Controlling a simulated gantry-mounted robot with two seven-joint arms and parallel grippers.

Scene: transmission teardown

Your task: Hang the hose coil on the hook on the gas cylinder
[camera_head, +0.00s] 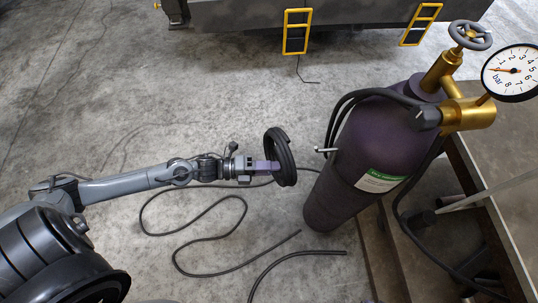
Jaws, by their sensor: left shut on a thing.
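The hose coil (284,150) is a black ring, seen nearly edge-on. My left gripper (267,166) is shut on its left side and holds it up, left of the gas cylinder. The gas cylinder (375,145) is dark purple with a green and white label, and leans in the picture. The hook (326,149) is a small pale peg on the cylinder's left side. A gap shows between the coil and the hook; their difference in depth is hard to tell. My right gripper is not in view.
Black hose (205,210) winds over the concrete floor below my left arm. The cylinder carries a brass valve with a handwheel (469,35) and a pressure gauge (512,72). More dark hose (343,105) loops by its top. Steps (440,235) stand at right.

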